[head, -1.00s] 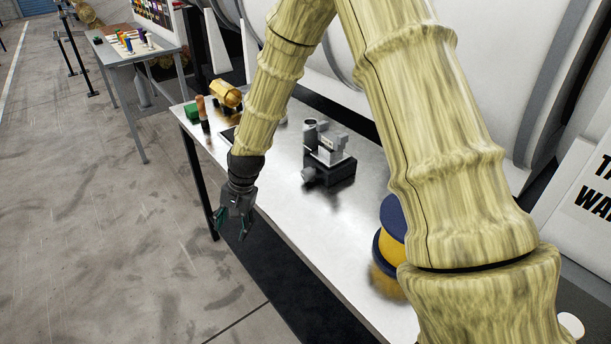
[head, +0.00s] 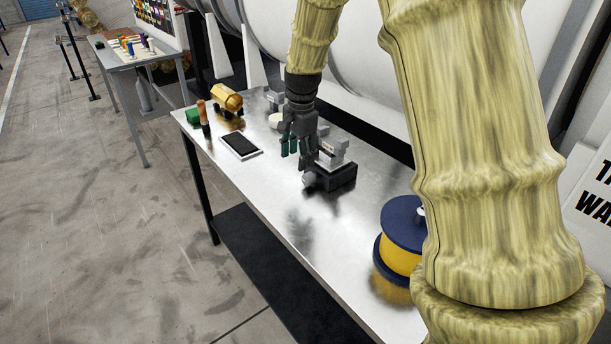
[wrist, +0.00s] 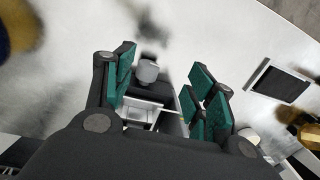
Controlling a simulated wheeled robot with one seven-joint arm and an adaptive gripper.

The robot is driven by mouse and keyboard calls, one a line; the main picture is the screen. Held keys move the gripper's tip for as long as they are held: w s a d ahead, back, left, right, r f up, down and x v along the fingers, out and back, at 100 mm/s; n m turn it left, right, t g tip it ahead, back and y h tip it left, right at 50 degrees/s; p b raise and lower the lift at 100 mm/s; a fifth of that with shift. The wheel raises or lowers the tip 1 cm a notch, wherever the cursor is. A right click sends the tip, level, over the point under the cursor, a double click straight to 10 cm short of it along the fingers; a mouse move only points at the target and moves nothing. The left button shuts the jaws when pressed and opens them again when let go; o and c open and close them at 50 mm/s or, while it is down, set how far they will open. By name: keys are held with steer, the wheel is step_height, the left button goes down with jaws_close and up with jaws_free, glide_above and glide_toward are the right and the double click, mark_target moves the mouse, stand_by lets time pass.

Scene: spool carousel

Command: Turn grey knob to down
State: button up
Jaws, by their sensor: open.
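The grey knob (head: 309,180) sticks out of the front left of a small device with a black base (head: 338,179) and grey upper parts on the metal bench. In the wrist view the knob (wrist: 148,70) shows between my fingers, beyond the grey parts of the device. My gripper (head: 293,147) points down above and just behind the knob, beside the device. Its green-padded fingers (wrist: 165,82) are apart with nothing held. The knob's pointer or marking is too small to make out.
A blue and yellow spool (head: 402,235) stands at the near right of the bench (head: 290,225). A dark tablet (head: 240,146), an orange-handled tool (head: 203,115), a green block (head: 193,115) and a gold object (head: 227,98) lie farther back.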

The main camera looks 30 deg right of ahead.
mark_target(306, 175)
steer(key=shift+m, duration=0.4)
steer(key=d+f, duration=0.1)
steer(key=f, duration=0.2)
steer(key=f+p, duration=0.1)
steer(key=f, duration=0.2)
steer(key=d+f+p, duration=0.1)
steer(key=f, duration=0.2)
steer(key=shift+s+d, duration=0.1)
steer(key=shift+d, duration=0.25)
steer(key=shift+c, duration=0.3)
steer(key=shift+r, duration=0.1)
steer(key=c, duration=1)
